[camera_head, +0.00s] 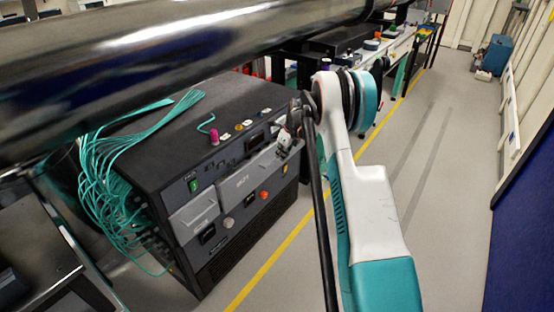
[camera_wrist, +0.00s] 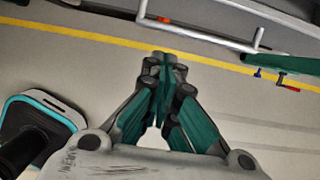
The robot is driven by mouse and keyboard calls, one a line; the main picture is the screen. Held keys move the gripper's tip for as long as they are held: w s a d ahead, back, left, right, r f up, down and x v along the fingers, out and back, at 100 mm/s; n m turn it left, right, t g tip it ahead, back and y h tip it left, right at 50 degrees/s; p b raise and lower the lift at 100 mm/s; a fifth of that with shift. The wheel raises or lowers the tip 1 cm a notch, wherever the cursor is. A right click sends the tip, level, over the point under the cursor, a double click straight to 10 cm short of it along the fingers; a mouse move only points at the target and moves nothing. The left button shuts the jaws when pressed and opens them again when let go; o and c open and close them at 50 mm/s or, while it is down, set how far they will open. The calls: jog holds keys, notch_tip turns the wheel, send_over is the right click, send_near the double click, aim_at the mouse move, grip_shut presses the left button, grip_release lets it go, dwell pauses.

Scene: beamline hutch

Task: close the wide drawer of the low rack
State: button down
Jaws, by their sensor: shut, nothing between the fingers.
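The low rack (camera_head: 150,150) is a dark box at the left of the head view. Its front holds a narrow grey drawer (camera_head: 194,217) and, to the right of it, the wide grey drawer (camera_head: 250,180). The wide drawer seems to stand out from the rack face; how far is hard to tell. My gripper (camera_head: 287,138) is by the right end of the wide drawer, partly hidden by my arm; I cannot tell whether it touches. In the wrist view my gripper (camera_wrist: 163,62) is shut and empty, over the floor; no drawer is clearly seen there.
A large shiny pipe (camera_head: 180,50) crosses above the rack. Teal cables (camera_head: 110,180) hang at the rack's left side. A pink-capped item (camera_head: 213,137) and small knobs sit on top. Clear floor (camera_head: 440,180) lies right of the yellow line, up to a blue panel (camera_head: 522,220).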

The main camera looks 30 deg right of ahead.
jog(key=a+p+v, duration=0.1)
jog(key=v, duration=0.4)
notch_tip(320, 180, down, 4)
jog(key=s+a+t+y, duration=0.1)
jog(key=s+a+t, duration=0.1)
jog(key=s, duration=0.1)
jog(key=t+y+b, duration=0.1)
jog(key=t+b, duration=0.2)
jog(key=b, duration=0.1)
send_near(252, 176)
notch_tip(252, 176, down, 3)
jog(key=s, duration=0.1)
jog(key=shift+w+a+f+b, duration=0.1)
jog(key=shift+w+a+b, duration=0.2)
jog(key=shift+w, duration=0.65)
jog(key=shift+w+a+f+b, duration=0.1)
jog(key=shift+w+a+b, duration=0.2)
jog(key=shift+w, duration=0.65)
